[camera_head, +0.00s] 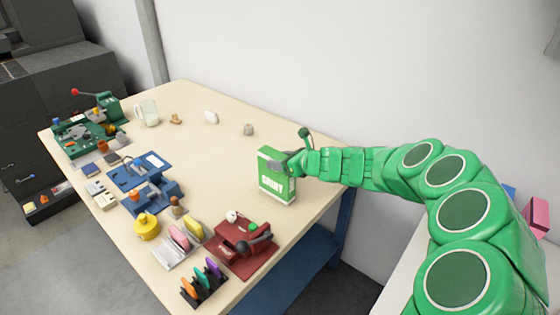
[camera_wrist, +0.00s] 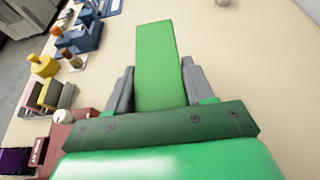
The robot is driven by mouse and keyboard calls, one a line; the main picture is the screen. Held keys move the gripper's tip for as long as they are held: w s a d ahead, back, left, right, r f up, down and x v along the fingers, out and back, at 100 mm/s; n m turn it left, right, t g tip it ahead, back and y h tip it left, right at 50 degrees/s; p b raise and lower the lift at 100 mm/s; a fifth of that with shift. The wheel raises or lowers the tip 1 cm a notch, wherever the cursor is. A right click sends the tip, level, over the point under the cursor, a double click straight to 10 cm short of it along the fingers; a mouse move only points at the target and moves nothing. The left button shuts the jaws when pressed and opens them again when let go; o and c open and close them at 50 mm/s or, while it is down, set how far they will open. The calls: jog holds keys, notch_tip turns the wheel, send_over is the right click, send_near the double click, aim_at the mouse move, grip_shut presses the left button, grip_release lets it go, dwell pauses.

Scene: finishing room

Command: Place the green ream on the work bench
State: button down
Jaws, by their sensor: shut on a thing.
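The green ream (camera_head: 275,178) is a box-like green pack with white lettering. It stands upright at the right part of the work bench (camera_head: 210,150), whose top is pale wood. My gripper (camera_head: 290,164) comes from the right and is shut on the ream near its top. In the wrist view the ream (camera_wrist: 158,70) sits between the two grey fingers (camera_wrist: 158,88), with its narrow green side showing. I cannot tell whether its lower edge touches the bench top or hangs just above it.
A dark red device (camera_head: 242,245) stands near the ream at the front edge. A small grey cup (camera_head: 249,129) stands behind. The bench middle is clear.

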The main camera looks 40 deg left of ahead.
dwell(0.3)
jog(key=shift+c, duration=2.1)
grip_release()
jog(key=shift+f, duration=0.1)
jog(key=v, duration=1.2)
